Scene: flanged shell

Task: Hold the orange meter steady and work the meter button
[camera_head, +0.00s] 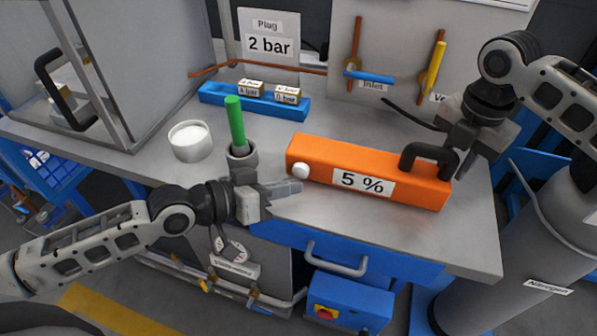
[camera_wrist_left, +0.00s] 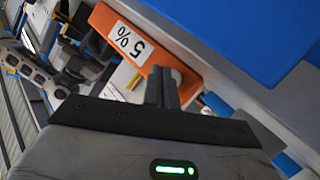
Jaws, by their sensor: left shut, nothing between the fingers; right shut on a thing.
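The orange meter (camera_head: 385,166) lies on the grey bench and carries a "5 %" label. Its round white button (camera_head: 301,171) is on the left end. A black handle (camera_head: 427,155) stands on its right end. My right gripper (camera_head: 456,160) is shut on the handle. My left gripper (camera_head: 298,186) is shut and empty, its fingertips just below the button in the head view. In the left wrist view the meter (camera_wrist_left: 143,46) is ahead of the closed fingers (camera_wrist_left: 162,76), which partly cover its button end. I cannot tell whether the fingertips touch the button.
A white cup (camera_head: 190,142) and a grey holder with a green stick (camera_head: 235,124) stand left of the meter. A blue rack (camera_head: 254,103) with small labelled boxes is behind. A "2 bar" sign (camera_head: 269,46) and pipes stand at the back. The bench's front right is clear.

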